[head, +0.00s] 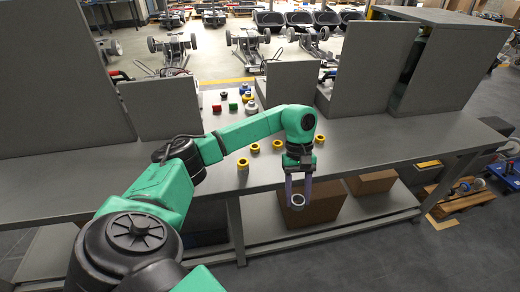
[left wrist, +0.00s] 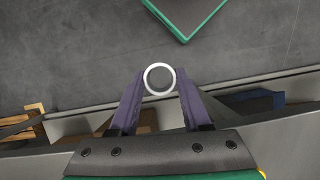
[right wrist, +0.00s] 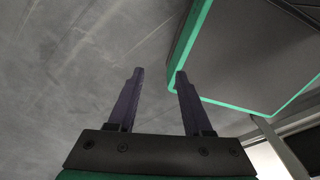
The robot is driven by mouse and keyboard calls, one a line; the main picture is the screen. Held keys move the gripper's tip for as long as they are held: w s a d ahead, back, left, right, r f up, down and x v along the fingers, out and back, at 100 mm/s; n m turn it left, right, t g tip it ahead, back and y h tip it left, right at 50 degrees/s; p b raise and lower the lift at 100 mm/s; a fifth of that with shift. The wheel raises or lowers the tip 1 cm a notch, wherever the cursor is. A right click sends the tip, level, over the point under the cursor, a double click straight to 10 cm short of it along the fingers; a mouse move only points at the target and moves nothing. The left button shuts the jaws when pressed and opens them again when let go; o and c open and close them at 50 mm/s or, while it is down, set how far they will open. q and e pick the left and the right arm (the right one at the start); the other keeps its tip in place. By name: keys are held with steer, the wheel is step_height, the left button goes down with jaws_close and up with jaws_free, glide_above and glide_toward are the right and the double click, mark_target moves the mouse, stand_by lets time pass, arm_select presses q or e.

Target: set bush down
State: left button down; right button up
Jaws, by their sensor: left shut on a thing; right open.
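The bush is a small pale ring (head: 297,207) held between the fingertips of my left gripper (head: 298,196). It hangs in front of the table's front edge, over the lower shelf area, not touching the table. In the left wrist view the white-rimmed bush (left wrist: 160,94) sits between the two purple fingers, its open hole facing the camera. My right gripper (right wrist: 159,75) is open and empty in the right wrist view, with grey floor behind it. It does not show in the head view.
The grey table (head: 380,143) has several yellow rings, including one near its front edge (head: 243,164). Small red and green blocks (head: 232,107) lie farther back. Upright grey panels (head: 292,84) stand along the back. A cardboard box (head: 318,205) sits on the lower shelf. The table's right part is mostly clear.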

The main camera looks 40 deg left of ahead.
arm_select(q)
steer(key=w+a+r+n+t, duration=0.4)
steer(key=w+a+r+n, duration=0.15)
steer(key=n, duration=0.55)
step_height(320, 180, up, 10)
steer(key=f+n+t+y+b, duration=0.15)
steer(key=n+t+y, duration=0.25)
steer(key=n, duration=1.3)
glide_above(272, 166)
steer(key=s, duration=0.1)
steer(key=r, duration=0.1)
steer(key=f, duration=0.9)
steer(key=f+b, duration=0.1)
steer(key=f, duration=0.9)
steer(key=shift+s+d+f, duration=0.15)
steer(key=shift+s+d, duration=0.05)
steer(key=shift+f, duration=0.1)
steer(key=shift+c, duration=1.8)
jaws_free()
arm_select(e)
steer(key=w+f, duration=0.1)
steer(key=w+d+f, duration=0.1)
steer(key=f, duration=0.1)
steer(key=shift+w, duration=0.15)
